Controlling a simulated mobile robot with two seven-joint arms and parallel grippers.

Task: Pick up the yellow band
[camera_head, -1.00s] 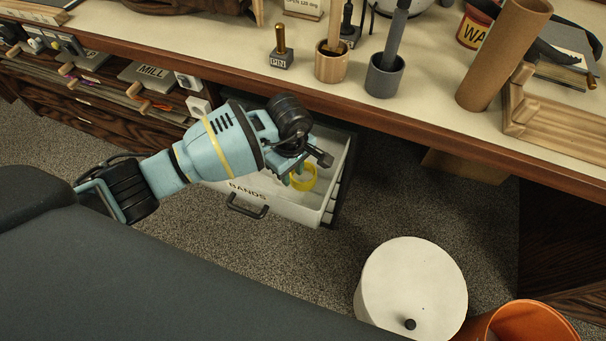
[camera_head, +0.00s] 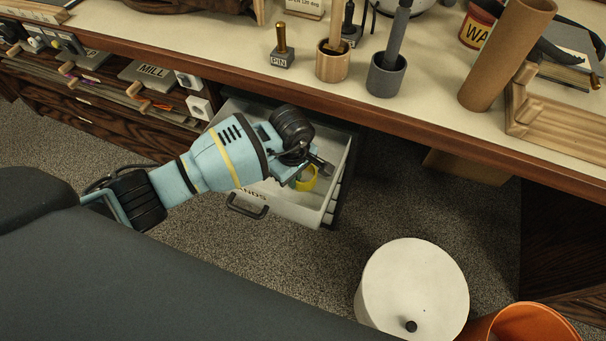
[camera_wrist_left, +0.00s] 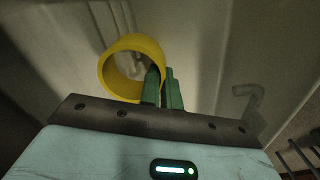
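The yellow band (camera_head: 312,181) is a ring in the open drawer marked BANDS (camera_head: 284,209), partly hidden by my left gripper in the head view. My left gripper (camera_head: 300,181) reaches down into the drawer. In the left wrist view its green fingers (camera_wrist_left: 163,88) are close together at the right side of the yellow band (camera_wrist_left: 118,48). One finger is inside the ring and one outside, with the band's wall pinched between them. Whether the band touches the drawer floor I cannot tell. My right gripper is not in view.
The counter edge (camera_head: 400,127) runs above the drawer. On the counter stand a PIN block (camera_head: 282,60), a wooden cup (camera_head: 332,66), a grey cup (camera_head: 386,78) and a cardboard tube (camera_head: 505,55). A white round-topped thing (camera_head: 412,285) and an orange bin (camera_head: 530,322) stand at lower right.

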